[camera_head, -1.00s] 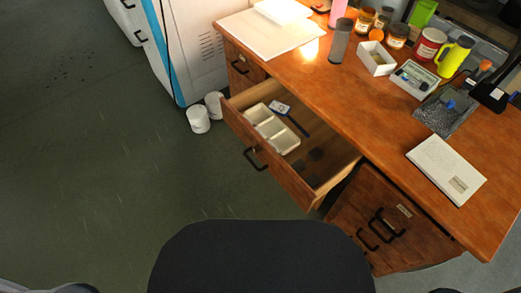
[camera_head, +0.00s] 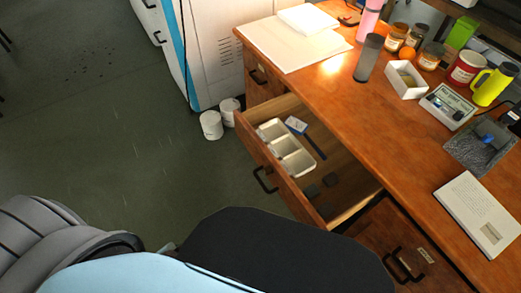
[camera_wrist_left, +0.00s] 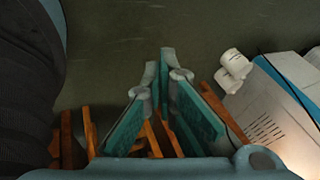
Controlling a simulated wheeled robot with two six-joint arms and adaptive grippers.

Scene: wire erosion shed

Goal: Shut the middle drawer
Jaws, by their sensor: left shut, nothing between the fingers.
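The middle drawer (camera_head: 286,172) of the wooden desk stands pulled well out, with a black bar handle (camera_head: 265,180) on its front. Inside lie a white divided tray (camera_head: 287,150), a blue and white packet (camera_head: 296,125) and some dark items. My left gripper (camera_wrist_left: 160,68) shows in the left wrist view, its teal-padded fingers shut with nothing held. Orange-brown wooden parts show behind and beside the fingers; whether they touch is unclear. In the head view only my left arm shows at the lower left, its gripper hidden. My right gripper is out of view.
White paper cups or pots (camera_head: 211,125) stand on the floor left of the drawer, beside a white and blue cabinet (camera_head: 220,50). The desktop (camera_head: 345,95) holds jars, bottles, a white box and a notebook (camera_head: 478,213). The floor (camera_head: 110,140) to the left is clear.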

